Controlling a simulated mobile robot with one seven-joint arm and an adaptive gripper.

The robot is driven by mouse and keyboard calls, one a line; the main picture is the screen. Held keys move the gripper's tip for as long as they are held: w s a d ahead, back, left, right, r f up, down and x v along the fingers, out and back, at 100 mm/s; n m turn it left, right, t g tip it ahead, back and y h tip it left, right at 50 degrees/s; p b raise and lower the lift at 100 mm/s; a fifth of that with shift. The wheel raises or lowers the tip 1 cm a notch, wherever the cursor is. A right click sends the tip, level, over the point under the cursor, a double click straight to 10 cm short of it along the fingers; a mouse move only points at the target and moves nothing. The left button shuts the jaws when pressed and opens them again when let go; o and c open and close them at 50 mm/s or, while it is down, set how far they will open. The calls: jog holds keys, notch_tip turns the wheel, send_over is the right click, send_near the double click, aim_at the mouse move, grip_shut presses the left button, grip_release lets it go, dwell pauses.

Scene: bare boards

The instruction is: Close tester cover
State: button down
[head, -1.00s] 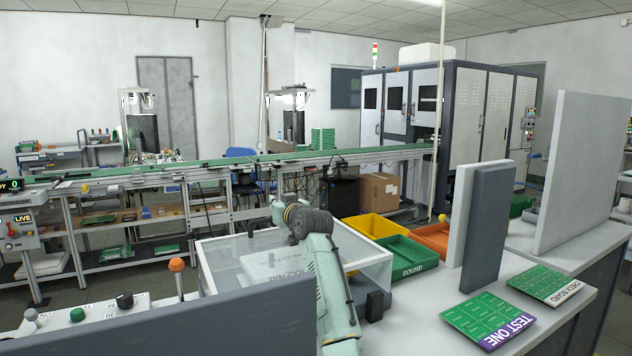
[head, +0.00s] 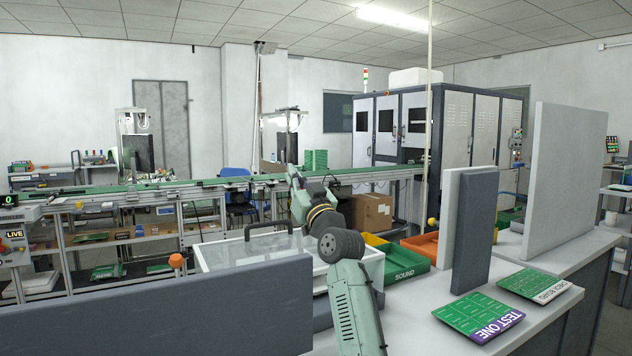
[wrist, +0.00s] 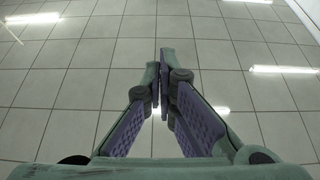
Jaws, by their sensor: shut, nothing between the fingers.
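The tester is a white-framed box (head: 376,270) with clear panels, on the bench at the centre of the head view. A dark arched handle (head: 283,226) stands at its top left. The cover looks roughly level, but I cannot tell whether it is fully down. My arm crosses in front of the box's right part and hides some of it. My gripper (wrist: 160,75) shows in the wrist view, shut and empty, with its purple-padded fingers meeting over the tiled floor. The tester is not in the wrist view, and the gripper's fingers are hidden in the head view.
A grey panel (head: 170,318) stands along the front left. Green (head: 404,262) and orange (head: 421,246) bins lie right of the tester. Two green boards (head: 478,318) lie on the bench at right, beside upright grey panels (head: 477,230). A conveyor (head: 130,188) runs behind.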

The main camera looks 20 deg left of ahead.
jog(key=s+d+r, duration=0.1)
jog(key=s+d, duration=0.5)
jog(key=d, duration=0.2)
jog(key=shift+r+t+y, duration=0.2)
jog(key=shift+t+y, duration=0.1)
jog(key=shift+y, duration=0.1)
jog(key=shift+s+f, duration=0.1)
